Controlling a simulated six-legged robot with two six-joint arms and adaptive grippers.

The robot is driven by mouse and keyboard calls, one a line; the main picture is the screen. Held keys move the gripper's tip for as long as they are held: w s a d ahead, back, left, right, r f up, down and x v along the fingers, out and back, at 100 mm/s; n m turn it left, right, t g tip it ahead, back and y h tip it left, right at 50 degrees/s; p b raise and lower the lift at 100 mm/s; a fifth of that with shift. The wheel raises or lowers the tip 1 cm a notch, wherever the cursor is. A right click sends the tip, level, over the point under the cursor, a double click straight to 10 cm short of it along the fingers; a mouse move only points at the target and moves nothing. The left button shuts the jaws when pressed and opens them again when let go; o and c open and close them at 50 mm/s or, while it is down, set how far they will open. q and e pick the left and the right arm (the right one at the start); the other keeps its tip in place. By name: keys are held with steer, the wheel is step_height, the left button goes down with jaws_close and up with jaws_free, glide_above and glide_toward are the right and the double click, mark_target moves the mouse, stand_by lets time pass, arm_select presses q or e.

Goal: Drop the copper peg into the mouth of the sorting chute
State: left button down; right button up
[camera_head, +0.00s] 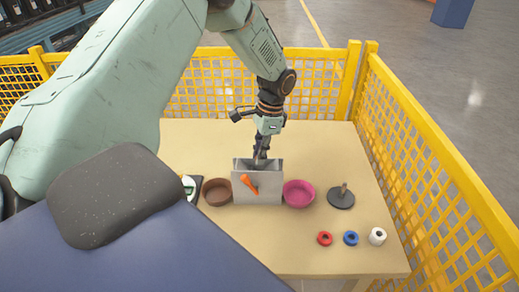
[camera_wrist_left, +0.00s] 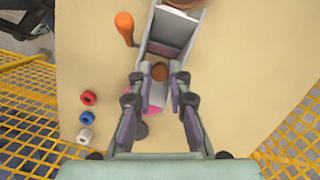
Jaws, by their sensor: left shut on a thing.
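The copper peg (camera_wrist_left: 159,71) shows end-on between the fingers of my left gripper (camera_wrist_left: 160,82) in the left wrist view. The gripper is shut on it. In the head view my left gripper (camera_head: 261,155) points down at the open top of the grey sorting chute (camera_head: 262,194); the peg cannot be made out there. In the wrist view the peg overlaps the chute (camera_wrist_left: 172,51), whose mouth is partly covered by the fingers. I cannot tell how high the peg is above the mouth. My right gripper is out of view.
A brown bowl (camera_head: 216,199) and a pink bowl (camera_head: 299,194) flank the chute. An orange-handled thing (camera_head: 249,183) is at its front. A post on a dark base (camera_head: 341,200) and red (camera_head: 324,238), blue (camera_head: 351,238) and white (camera_head: 377,236) rings lie right. Yellow fencing (camera_head: 430,160) borders the table.

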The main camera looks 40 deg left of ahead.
arm_select(q)
steer(key=shift+s+a+r, duration=0.1)
steer(key=shift+s+a, duration=0.1)
steer(key=shift+s, duration=0.05)
steer(key=shift+w+d+p, duration=0.25)
steer(key=shift+w+p, duration=0.05)
steer(key=shift+w, duration=0.05)
steer(key=shift+s+a, duration=0.1)
steer(key=shift+s, duration=0.1)
steer(key=shift+w, duration=0.15)
stand_by(0.4)
steer(key=shift+s+a+p, duration=0.1)
steer(key=shift+s+p, duration=0.1)
steer(key=shift+p, duration=0.2)
steer(key=shift+w, duration=0.15)
